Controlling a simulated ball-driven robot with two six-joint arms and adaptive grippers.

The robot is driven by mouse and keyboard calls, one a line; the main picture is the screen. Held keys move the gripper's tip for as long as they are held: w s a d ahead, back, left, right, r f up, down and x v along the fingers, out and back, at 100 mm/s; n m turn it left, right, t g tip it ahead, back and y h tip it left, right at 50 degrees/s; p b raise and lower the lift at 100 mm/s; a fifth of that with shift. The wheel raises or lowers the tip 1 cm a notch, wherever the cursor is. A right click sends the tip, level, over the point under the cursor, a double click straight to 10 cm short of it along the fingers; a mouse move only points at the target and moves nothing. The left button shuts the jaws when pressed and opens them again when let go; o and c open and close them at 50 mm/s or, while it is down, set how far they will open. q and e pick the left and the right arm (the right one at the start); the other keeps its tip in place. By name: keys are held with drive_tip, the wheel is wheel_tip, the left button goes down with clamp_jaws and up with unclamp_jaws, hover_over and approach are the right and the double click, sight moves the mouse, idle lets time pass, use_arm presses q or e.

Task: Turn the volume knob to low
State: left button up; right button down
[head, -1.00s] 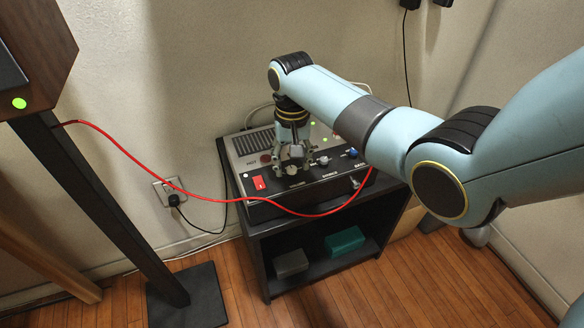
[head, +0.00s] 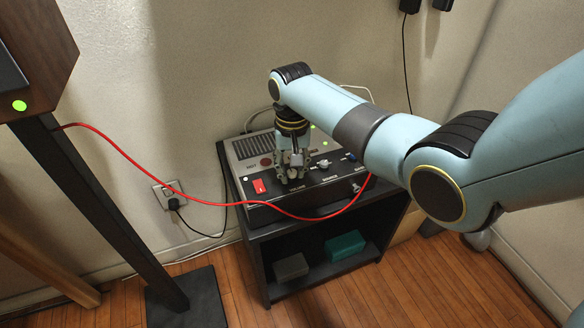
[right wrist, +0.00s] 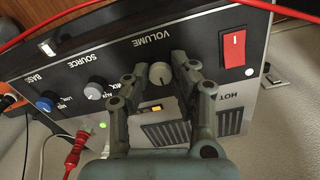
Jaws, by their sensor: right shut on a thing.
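The volume knob (right wrist: 160,75) is a small pale round knob under the printed word VOLUME on the amplifier's dark control strip. It shows between my fingers in the right wrist view; in the head view my gripper hides most of it. My right gripper (head: 291,174) points down at the panel and is shut on this knob, one finger on each side in the right wrist view (right wrist: 160,70). I cannot read where the knob points. The amplifier (head: 252,146) sits on a black stand. My left gripper is not in view.
Close to the volume knob are a red switch (head: 259,186), the grey source knob (head: 323,164) and the blue bass knob (head: 350,156). A red cable (head: 220,200) loops across the amplifier's front. A speaker (head: 35,55) stands on a post at left.

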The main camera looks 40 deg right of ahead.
drive_tip(key=shift+r+n+p, duration=0.15)
drive_tip(key=shift+n+p, duration=0.8)
drive_tip(key=shift+n, duration=0.05)
drive_tip(key=n+p, duration=0.1)
drive_tip(key=n, duration=0.1)
drive_tip(key=shift+n+p, duration=0.3)
drive_tip(key=shift+n, duration=0.1)
drive_tip(key=n+p, duration=0.1)
drive_tip(key=n, duration=0.2)
drive_tip(key=shift+n, duration=0.3)
drive_tip(key=shift+n+p, duration=0.65)
drive_tip(key=shift+n, duration=1.05)
drive_tip(key=shift+a+f, duration=0.1)
drive_tip(key=shift+f, duration=0.1)
drive_tip(key=c, duration=1.1)
unclamp_jaws()
